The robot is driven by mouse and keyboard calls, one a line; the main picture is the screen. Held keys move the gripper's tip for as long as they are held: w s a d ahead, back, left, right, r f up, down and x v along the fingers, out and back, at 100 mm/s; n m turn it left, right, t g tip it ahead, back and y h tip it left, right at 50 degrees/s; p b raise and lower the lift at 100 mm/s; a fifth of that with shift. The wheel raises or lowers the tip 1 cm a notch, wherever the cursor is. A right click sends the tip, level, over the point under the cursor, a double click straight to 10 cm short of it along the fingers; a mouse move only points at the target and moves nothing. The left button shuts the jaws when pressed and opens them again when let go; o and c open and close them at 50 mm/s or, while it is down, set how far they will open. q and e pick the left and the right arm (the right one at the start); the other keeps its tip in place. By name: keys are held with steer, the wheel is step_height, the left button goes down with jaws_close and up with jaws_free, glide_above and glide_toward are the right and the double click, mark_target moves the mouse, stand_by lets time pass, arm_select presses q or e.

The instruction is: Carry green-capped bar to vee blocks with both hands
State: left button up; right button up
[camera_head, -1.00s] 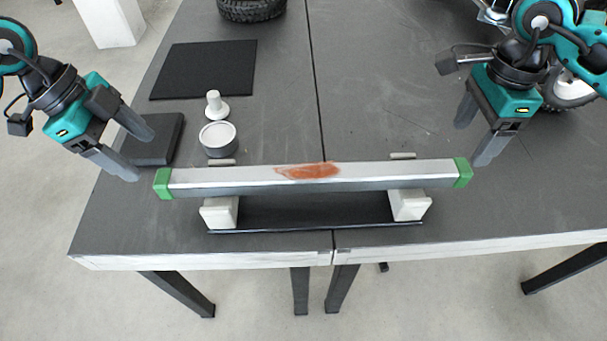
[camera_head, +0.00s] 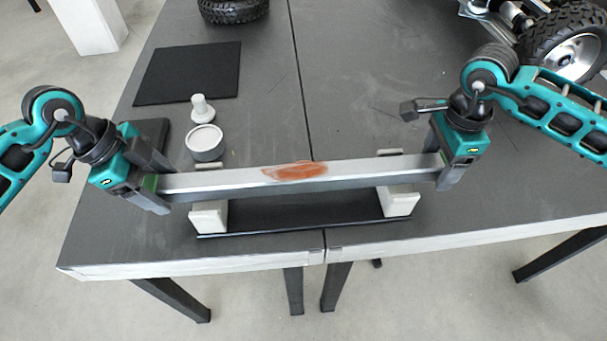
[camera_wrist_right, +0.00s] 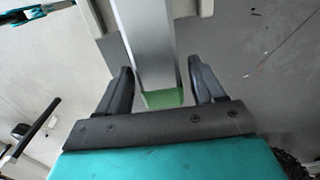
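A long grey bar (camera_head: 370,172) with a rust-brown patch and green end caps lies across two off-white blocks (camera_head: 209,217) (camera_head: 398,203) on a dark base strip; any vee shape in them is hidden. My left gripper (camera_head: 163,188) straddles the bar's left end, fingers apart on both sides of the green cap (camera_head: 150,183). My right gripper (camera_head: 440,168) straddles the right end. In the right wrist view the right gripper (camera_wrist_right: 158,75) has its fingers either side of the bar (camera_wrist_right: 150,40), with gaps, the green cap (camera_wrist_right: 163,98) between them.
A grey round tin (camera_head: 205,141) and a pale knobbed piece (camera_head: 202,108) stand behind the bar's left half. A black mat (camera_head: 187,73) lies farther back. Wheels (camera_head: 562,45) are at the back right. The table's front edge (camera_head: 200,268) is close to the base strip.

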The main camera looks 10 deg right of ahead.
arm_select(q)
jaws_close()
arm_select(e)
jaws_close()
stand_by(0.4)
arm_select(q)
steer(key=shift+w+r, duration=0.15)
steer(key=shift+r, duration=0.1)
arm_select(e)
steer(key=shift+w+r, duration=0.15)
steer(key=shift+r, duration=0.05)
